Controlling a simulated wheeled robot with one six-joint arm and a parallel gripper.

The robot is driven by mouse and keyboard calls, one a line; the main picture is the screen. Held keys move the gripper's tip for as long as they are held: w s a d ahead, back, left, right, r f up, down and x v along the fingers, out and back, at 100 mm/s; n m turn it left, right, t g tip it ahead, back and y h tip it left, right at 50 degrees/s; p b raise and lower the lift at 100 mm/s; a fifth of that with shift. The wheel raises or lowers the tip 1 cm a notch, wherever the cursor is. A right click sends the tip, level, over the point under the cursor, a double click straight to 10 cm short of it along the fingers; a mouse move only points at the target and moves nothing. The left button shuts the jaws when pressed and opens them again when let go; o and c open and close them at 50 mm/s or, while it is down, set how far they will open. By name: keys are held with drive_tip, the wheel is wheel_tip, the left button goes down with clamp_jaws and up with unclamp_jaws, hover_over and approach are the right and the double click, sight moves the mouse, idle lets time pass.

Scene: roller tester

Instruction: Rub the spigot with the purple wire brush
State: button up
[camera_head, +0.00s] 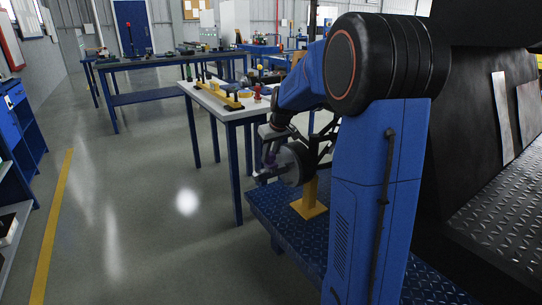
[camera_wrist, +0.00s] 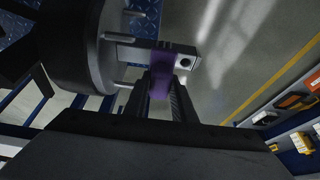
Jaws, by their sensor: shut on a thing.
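My gripper (camera_wrist: 165,92) is shut on the purple wire brush (camera_wrist: 160,82) in the wrist view. The brush's purple body runs up between the fingers and overlaps a light grey bar with a dark round hole near its end, which looks like the spigot (camera_wrist: 186,63). The spigot juts out from a dark round hub (camera_wrist: 82,45) with thin studs. Whether the bristles touch the spigot cannot be told. In the head view, my gripper (camera_head: 270,140) points down over the spigot (camera_head: 266,177), with a small purple patch of the brush (camera_head: 269,156) between them.
The hub (camera_head: 294,163) is on a yellow stand (camera_head: 310,202) on a blue checker-plate platform (camera_head: 282,222). A white-topped table (camera_head: 222,108) with a yellow fixture stands behind. Open grey floor (camera_head: 150,215) lies to the left, with blue shelves (camera_head: 18,130) beyond a yellow line.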

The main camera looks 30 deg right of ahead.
drive_tip(key=shift+w, duration=0.95)
drive_tip(key=shift+s+f, duration=0.1)
drive_tip(key=shift+s, duration=1.55)
drive_tip(key=shift+w+r, duration=0.2)
drive_tip(key=shift+w, duration=1.45)
drive_tip(key=shift+r, duration=3)
